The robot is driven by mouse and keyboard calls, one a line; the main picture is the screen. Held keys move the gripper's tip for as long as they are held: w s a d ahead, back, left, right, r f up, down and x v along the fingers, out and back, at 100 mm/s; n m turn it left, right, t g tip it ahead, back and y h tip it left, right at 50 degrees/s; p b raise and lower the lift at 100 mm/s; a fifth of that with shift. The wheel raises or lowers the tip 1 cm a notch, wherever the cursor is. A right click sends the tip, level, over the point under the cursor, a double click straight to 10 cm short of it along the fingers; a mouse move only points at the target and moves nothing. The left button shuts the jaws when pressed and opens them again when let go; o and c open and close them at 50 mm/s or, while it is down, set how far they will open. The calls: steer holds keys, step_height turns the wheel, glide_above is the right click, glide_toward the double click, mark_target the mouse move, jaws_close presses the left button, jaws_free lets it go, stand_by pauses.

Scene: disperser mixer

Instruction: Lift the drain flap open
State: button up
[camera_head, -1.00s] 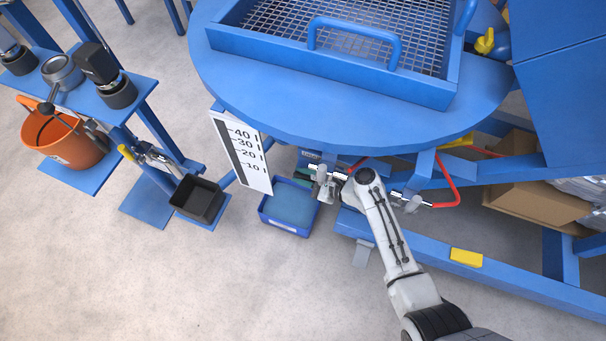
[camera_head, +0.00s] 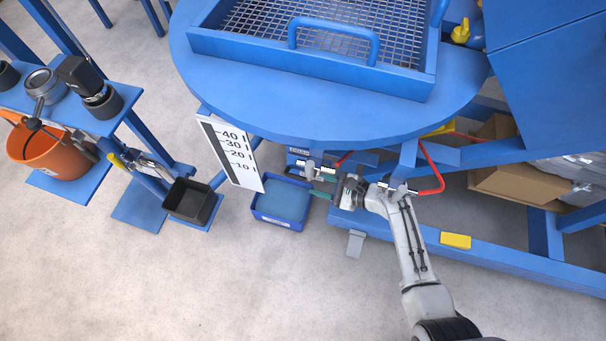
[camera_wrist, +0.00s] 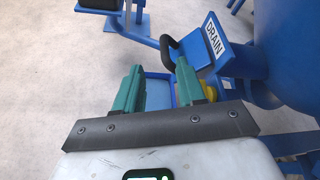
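The drain flap shows in the wrist view as a blue panel (camera_wrist: 190,50) with a white DRAIN label and a black curved handle (camera_wrist: 166,48) at its left end. In the head view the flap is mostly hidden under the round blue vessel (camera_head: 330,115); only a small pale label (camera_head: 298,152) shows there. My gripper (camera_wrist: 159,65) has two teal fingers, apart and empty. The handle appears just beyond and between the fingertips; contact is not visible. In the head view my gripper (camera_head: 318,181) is below the vessel's rim, right of the flap label.
A blue tray (camera_head: 264,214) stands on the floor below the drain. A white level scale (camera_head: 232,155) hangs left of it. Red-handled clamps (camera_head: 432,180) and a blue frame beam (camera_head: 500,262) are close to my arm. The floor at front left is clear.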

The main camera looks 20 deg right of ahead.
steer(key=s+d, duration=0.4)
steer(key=shift+d, duration=0.1)
stand_by(0.7)
